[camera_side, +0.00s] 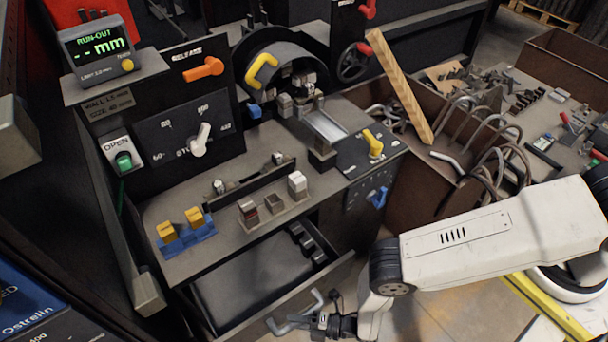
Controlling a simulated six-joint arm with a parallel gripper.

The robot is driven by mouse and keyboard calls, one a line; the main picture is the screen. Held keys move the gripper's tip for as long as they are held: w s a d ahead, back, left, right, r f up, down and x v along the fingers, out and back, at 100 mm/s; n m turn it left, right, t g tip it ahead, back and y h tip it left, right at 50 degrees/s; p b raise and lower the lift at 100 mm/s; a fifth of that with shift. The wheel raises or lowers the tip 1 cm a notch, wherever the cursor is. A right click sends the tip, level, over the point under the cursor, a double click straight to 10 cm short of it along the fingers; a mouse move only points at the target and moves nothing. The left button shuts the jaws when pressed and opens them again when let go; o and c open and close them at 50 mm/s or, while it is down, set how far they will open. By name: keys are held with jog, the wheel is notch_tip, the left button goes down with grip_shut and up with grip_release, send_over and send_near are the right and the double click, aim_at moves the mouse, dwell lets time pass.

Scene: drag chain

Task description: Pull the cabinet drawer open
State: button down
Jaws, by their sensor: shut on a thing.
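The cabinet drawer (252,277) is below the bench top at the lower middle and stands partly open. Its dark inside shows from above, with several small dark blocks (306,240) along its right side. A grey bar handle (288,326) is on the outside of the drawer front (334,283). My gripper (321,322) is at the right part of this handle, shut on it. The fingertips are small and dark, so the exact contact is hard to see.
The bench top above holds a blue tray with yellow blocks (183,231) and small blocks on stands (272,203). A brown bin with hoses (452,165) and a wooden plank (399,86) stands to the right. A yellow floor strip (545,308) lies at lower right.

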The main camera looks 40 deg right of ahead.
jog(key=shift+s, duration=2.45)
jog(key=shift+c, duration=2.2)
grip_release()
jog(key=shift+d, duration=0.1)
jog(key=s+d+r, duration=0.3)
jog(key=r, duration=0.4)
jog(key=shift+s+d+r, duration=0.15)
jog(key=shift+s+r, duration=0.05)
jog(key=shift+r, duration=0.2)
